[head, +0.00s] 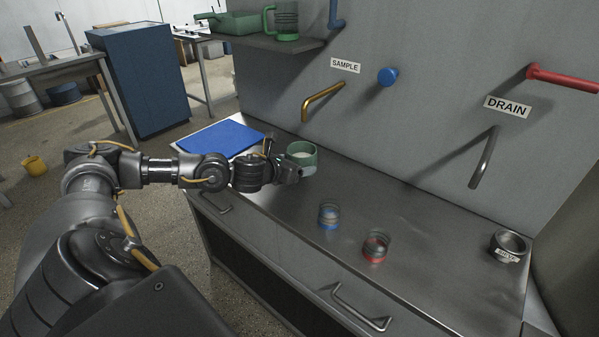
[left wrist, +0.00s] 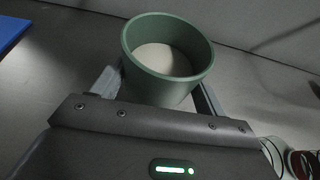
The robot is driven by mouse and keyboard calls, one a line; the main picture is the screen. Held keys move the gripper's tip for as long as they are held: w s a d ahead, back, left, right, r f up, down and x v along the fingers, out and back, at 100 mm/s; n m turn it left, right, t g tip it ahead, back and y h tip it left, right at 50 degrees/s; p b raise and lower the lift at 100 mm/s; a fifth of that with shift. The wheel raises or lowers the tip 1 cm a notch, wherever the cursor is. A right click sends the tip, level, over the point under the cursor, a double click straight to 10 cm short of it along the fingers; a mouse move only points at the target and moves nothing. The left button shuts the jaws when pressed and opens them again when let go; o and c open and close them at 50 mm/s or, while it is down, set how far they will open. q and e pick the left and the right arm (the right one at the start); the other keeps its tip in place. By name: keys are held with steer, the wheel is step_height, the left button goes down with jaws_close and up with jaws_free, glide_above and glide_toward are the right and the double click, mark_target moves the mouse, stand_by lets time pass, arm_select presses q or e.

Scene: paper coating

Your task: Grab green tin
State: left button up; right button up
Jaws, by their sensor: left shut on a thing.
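The green tin (head: 303,153) stands upright on the metal counter, near the wall and below the sample spout. It holds something pale inside. In the left wrist view the green tin (left wrist: 165,75) sits between the two fingers of my left gripper (left wrist: 158,92), one on each side. In the head view my left gripper (head: 297,171) reaches it from the left and front, and it is shut on the tin. I cannot tell whether the tin is lifted off the counter. My right gripper is not in view.
A blue mat (head: 222,139) lies left of the tin. A blue-banded glass (head: 329,216), a red-banded glass (head: 376,246) and a labelled dark tin (head: 508,246) stand to the right. A brass spout (head: 322,101) and a grey drain pipe (head: 484,158) hang from the wall. The counter between is clear.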

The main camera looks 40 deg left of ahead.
arm_select(q)
steer(key=s+r, duration=0.2)
steer(key=r, duration=0.1)
steer(key=s+r, duration=0.1)
steer(key=s, duration=0.1)
steer(key=shift+a+r, duration=0.35)
steer(key=shift+a, duration=0.05)
steer(key=b, duration=0.3)
glide_toward(290, 155)
steer(key=shift+s+a+r, duration=0.3)
steer(key=shift+s+r, duration=0.1)
steer(key=shift+s, duration=0.15)
steer(key=shift+s+a+r, duration=0.3)
steer(key=shift+s+r, duration=0.1)
steer(key=shift+s, duration=0.15)
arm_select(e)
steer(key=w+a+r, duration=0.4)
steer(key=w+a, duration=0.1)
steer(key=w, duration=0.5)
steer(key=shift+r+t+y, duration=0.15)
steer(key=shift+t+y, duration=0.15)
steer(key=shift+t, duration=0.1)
